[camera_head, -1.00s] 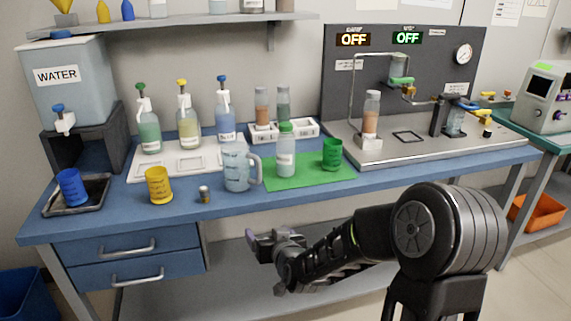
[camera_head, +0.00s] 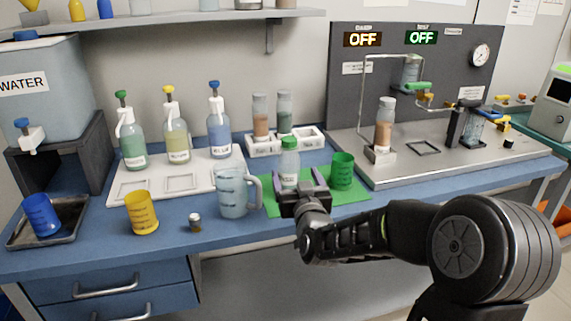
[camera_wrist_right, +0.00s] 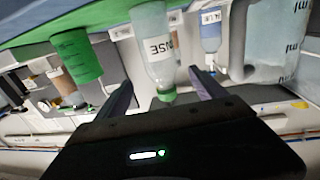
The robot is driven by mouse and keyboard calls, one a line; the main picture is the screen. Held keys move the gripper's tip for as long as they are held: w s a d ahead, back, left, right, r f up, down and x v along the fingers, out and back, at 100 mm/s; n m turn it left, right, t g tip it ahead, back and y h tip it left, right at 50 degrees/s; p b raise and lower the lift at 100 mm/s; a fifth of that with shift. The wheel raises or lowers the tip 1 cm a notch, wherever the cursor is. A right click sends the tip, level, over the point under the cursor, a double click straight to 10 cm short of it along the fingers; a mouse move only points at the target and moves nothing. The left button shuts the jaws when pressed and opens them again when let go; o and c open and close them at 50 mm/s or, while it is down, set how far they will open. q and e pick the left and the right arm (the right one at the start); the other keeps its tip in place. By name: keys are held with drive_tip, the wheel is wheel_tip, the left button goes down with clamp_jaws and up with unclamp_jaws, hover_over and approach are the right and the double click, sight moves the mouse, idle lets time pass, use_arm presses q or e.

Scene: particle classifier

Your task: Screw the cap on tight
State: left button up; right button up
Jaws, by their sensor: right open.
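A clear bottle (camera_head: 289,168) with a green cap (camera_head: 290,143) stands upright on the green mat (camera_head: 272,205). The cap sits on the bottle's mouth; how tight it is cannot be seen. My right gripper (camera_head: 303,180) is open in front of the bottle, low against its body in the head view. In the right wrist view, which looks upside down, the bottle (camera_wrist_right: 158,45) and its green cap (camera_wrist_right: 167,96) appear between the two spread fingers (camera_wrist_right: 160,78), with no grip on them. My left gripper is not in view.
A green cup (camera_head: 342,172) stands close right of the bottle, and a clear measuring jug (camera_head: 232,193) close left. A steel test rig (camera_head: 440,150) stands at the right.

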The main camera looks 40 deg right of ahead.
sight(289, 160)
drive_tip(key=shift+w+d+r, duration=0.1)
drive_tip(key=shift+w, duration=0.15)
drive_tip(key=shift+s, duration=0.15)
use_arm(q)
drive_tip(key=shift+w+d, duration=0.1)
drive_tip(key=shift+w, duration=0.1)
use_arm(e)
drive_tip(key=shift+x, duration=1.3)
drive_tip(key=shift+x, duration=2.7)
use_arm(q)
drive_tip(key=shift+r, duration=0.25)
use_arm(e)
drive_tip(key=shift+c, duration=0.6)
